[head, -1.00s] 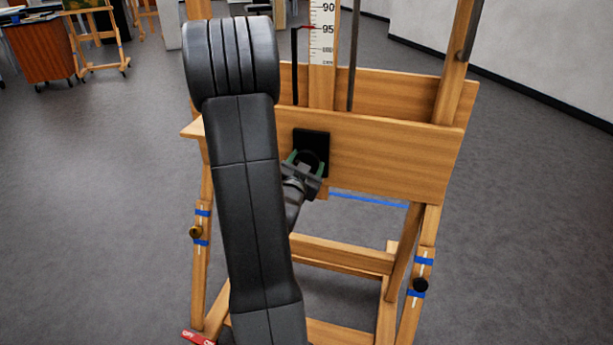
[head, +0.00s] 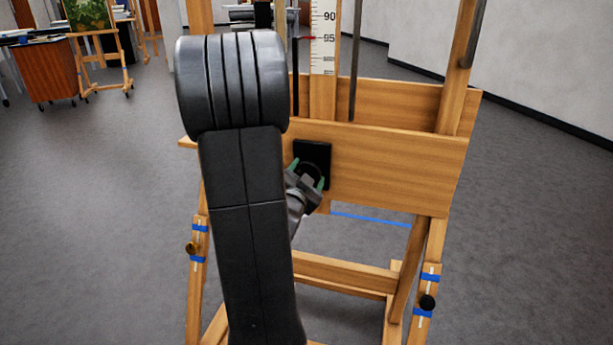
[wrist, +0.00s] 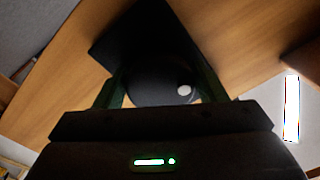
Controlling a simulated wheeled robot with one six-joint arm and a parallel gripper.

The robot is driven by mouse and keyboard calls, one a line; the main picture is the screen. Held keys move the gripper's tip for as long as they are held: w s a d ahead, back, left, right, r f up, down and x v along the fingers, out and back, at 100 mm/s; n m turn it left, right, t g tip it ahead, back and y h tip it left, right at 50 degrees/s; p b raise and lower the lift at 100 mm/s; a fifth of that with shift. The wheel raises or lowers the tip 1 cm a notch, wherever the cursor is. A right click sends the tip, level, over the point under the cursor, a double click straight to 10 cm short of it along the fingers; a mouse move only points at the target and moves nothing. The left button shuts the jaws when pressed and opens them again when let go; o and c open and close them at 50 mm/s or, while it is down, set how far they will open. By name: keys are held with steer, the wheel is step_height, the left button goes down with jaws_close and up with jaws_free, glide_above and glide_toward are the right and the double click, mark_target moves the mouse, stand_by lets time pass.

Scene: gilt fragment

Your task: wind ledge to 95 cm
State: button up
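The wooden ledge (head: 400,165) is a broad board across the easel's front. A black plate (head: 312,146) with a dark round knob is on the ledge's front. The knob (wrist: 150,82), with a white dot, also shows in the wrist view. My gripper (head: 308,175) has its green fingers on either side of the knob. Whether they press on it cannot be told. My arm hides the ledge's left part.
The easel's legs carry side knobs (head: 427,302) and blue tape bands (head: 430,277). A blue line (head: 370,219) shows on the floor behind. A brown cabinet (head: 48,75) and a smaller easel (head: 98,72) stand far back left. Grey floor is open on both sides.

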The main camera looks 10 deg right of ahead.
steer(key=o, duration=0.3)
steer(key=shift+s, duration=0.1)
steer(key=v, duration=1.3)
steer(key=shift+s+a+p, duration=0.2)
steer(key=shift+s+p, duration=0.05)
steer(key=shift+p, duration=0.05)
steer(key=x, duration=1.3)
steer(key=shift+w+d+b, duration=0.25)
steer(key=shift+w+b, duration=0.05)
steer(key=shift+w, duration=0.05)
steer(key=shift+s+a, duration=0.1)
